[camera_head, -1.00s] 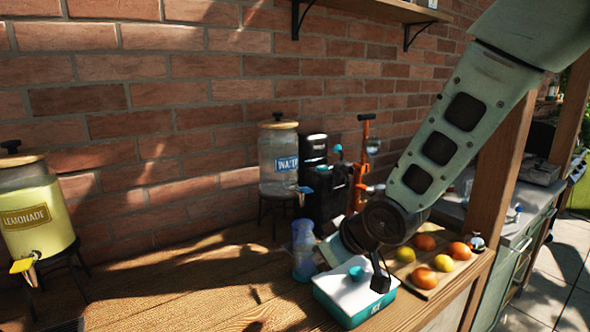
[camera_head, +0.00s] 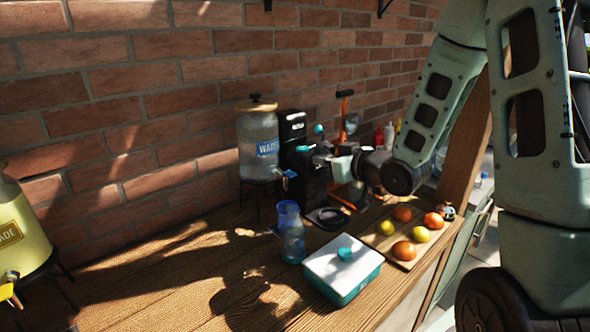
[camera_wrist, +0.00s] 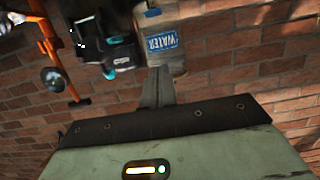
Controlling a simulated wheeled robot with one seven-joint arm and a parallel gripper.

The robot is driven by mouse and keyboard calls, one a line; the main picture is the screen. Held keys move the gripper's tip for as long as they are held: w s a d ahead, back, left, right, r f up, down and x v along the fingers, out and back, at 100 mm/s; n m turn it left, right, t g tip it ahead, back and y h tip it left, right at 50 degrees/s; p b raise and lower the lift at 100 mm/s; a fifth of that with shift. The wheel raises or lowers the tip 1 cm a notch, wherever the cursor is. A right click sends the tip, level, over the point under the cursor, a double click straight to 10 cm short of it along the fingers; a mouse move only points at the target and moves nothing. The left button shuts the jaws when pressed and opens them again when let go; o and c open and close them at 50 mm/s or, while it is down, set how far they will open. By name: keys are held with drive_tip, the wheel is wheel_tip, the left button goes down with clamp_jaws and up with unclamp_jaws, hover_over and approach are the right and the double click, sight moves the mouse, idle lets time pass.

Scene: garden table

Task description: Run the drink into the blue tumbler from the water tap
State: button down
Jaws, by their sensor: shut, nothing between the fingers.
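The blue tumbler (camera_head: 290,235) stands upright on the wooden counter, in front of the water dispenser. The water dispenser (camera_head: 258,145) is a clear jar with a wooden lid and a blue label, on a dark stand. Its tap (camera_head: 288,174) is on the right side of the jar, above the tumbler in the picture; I cannot tell whether they line up. My gripper (camera_head: 322,160) is shut and empty, to the right of the tap and by the black machine. In the wrist view, my gripper (camera_wrist: 160,72) points towards the upside-down water dispenser (camera_wrist: 162,42). The tumbler does not show there.
A white and teal ice box (camera_head: 343,270) stands right of the tumbler. A board of fruit (camera_head: 405,260) lies further right. The black machine (camera_head: 303,185) and orange press (camera_head: 345,105) stand behind. A lemonade dispenser (camera_head: 18,230) is at left. The left counter is clear.

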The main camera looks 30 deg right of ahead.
drive_tip(key=shift+w, duration=0.1)
drive_tip(key=p, duration=0.4)
hover_over(286, 172)
drive_tip(key=s+d, duration=0.1)
drive_tip(key=s, duration=0.3)
wheel_tip(286, 172, down, 2)
wheel_tip(286, 172, down, 4)
drive_tip(key=shift+w+f+p, duration=0.1)
drive_tip(key=shift+f+p, duration=0.15)
drive_tip(key=shift+p, duration=0.55)
